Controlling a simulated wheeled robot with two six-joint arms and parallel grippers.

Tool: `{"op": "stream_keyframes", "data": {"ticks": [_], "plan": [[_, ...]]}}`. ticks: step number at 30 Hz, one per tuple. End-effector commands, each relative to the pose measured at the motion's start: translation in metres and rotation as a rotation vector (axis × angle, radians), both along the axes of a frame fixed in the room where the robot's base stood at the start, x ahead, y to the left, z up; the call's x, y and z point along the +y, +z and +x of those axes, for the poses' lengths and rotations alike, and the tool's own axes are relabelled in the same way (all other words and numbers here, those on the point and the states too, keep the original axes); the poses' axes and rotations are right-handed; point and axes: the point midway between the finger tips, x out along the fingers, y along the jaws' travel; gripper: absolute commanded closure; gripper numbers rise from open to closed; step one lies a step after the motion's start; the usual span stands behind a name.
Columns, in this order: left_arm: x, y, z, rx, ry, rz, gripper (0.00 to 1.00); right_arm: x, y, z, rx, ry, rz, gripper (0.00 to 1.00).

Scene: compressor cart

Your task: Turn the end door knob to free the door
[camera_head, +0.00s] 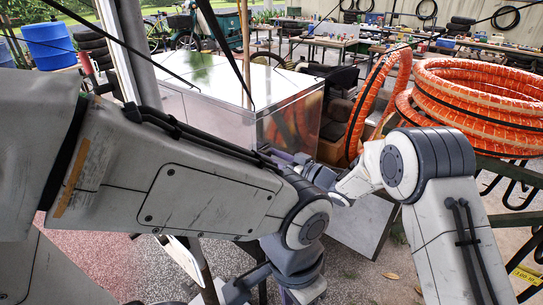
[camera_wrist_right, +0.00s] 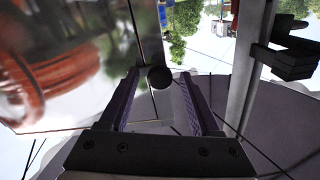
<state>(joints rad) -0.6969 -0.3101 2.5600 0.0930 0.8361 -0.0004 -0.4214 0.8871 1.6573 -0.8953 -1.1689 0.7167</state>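The end door knob (camera_wrist_right: 159,77) is a small dark round knob on the shiny metal panel in the right wrist view. My right gripper (camera_wrist_right: 160,80) is open, with its two purple fingers on either side of the knob and a visible gap on each side. I cannot tell how far the tips reach along it. In the head view my right gripper (camera_head: 287,157) is at the near right end of the shiny metal housing (camera_head: 225,88), partly behind my arm. The knob is hidden there. My left arm crosses the foreground; its gripper is not clearly seen.
A coil of orange hose (camera_head: 470,100) lies on a stand at the right. A blue barrel (camera_head: 48,45) stands at the back left. A pole (camera_wrist_right: 248,65) runs close to the right finger side in the wrist view.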

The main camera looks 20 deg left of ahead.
Motion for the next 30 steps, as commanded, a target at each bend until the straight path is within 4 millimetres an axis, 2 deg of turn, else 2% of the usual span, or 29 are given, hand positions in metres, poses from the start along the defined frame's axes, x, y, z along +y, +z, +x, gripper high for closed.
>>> {"op": "stream_keyframes", "data": {"ticks": [1,4,5,17,30], "plan": [[0.0,0.0,0.0,0.0,0.0,0.0,0.5,0.0,0.0,0.0,0.0,0.0,0.0,0.57],[0.0,0.0,0.0,0.0,0.0,0.0,0.5,0.0,0.0,0.0,0.0,0.0,0.0,0.95],[0.0,0.0,0.0,0.0,0.0,0.0,0.5,0.0,0.0,0.0,0.0,0.0,0.0,1.0],[0.0,-0.01,0.0,0.0,0.0,0.0,0.5,-0.001,-0.002,0.0,-0.057,0.0,-0.02,1.0],[0.0,-0.056,0.0,0.0,0.0,0.0,0.5,-0.001,-0.005,-0.001,-0.383,-0.002,-0.136,1.0]]}}
